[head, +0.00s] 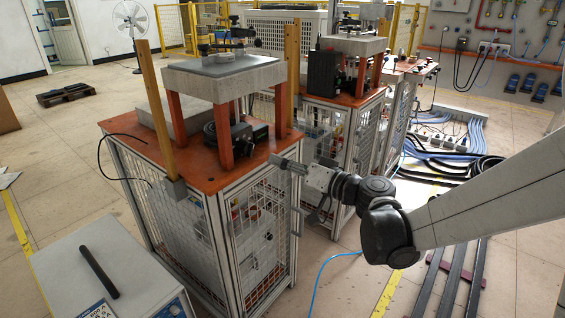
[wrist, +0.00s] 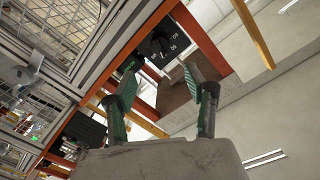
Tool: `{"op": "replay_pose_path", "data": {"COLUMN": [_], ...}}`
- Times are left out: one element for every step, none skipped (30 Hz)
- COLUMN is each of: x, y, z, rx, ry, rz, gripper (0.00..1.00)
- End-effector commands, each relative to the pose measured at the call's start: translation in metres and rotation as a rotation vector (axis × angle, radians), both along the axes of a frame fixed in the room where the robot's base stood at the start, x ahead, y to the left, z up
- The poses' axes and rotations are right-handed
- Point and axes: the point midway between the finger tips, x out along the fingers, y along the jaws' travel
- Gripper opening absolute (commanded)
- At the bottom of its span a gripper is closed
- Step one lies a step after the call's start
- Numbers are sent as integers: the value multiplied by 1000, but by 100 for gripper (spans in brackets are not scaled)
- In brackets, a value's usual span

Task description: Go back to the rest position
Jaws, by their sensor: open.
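My gripper (head: 283,163) is at the right front corner of the near orange-topped bench (head: 150,158) in the head view. It is beside the bench's top edge, and I cannot tell whether it touches. In the wrist view the two fingers of my gripper (wrist: 165,98) are spread apart with nothing between them. My arm reaches in from the right edge of the head view.
The near bench carries a grey slab (head: 225,75) on orange legs, with a black device (head: 247,133) below. A second bench (head: 355,100) stands behind. A grey box (head: 110,265) is at front left. Cables (head: 455,150) lie on the floor at right.

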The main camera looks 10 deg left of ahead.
Motion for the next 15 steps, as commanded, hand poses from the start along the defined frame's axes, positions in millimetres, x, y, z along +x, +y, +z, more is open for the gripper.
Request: {"op": "replay_pose_path", "data": {"x": [0,0,-1,-1,-3,-5,-7,-10,-14,-17,-22,-27,-31,-35,-42], "y": [0,0,0,-1,-2,-5,-7,-10,-14,-18,-23,-29,-34,-39,-46], "z": [0,0,0,1,1,2,3,4,5,6,7,8,8,8,8], "rx": [0,0,-2,-7,-13,-25,-37,-52,-74,-94,-115,-144,-167,-188,-218], "ry": [0,0,1,2,6,12,17,23,35,43,54,69,79,91,107], "rz": [0,0,0,-1,-2,-5,-7,-9,-13,-17,-23,-31,-38,-45,-55], "gripper": [49,49,49,49,49,49,49,49,49,49,49,49,49,49,49]}}
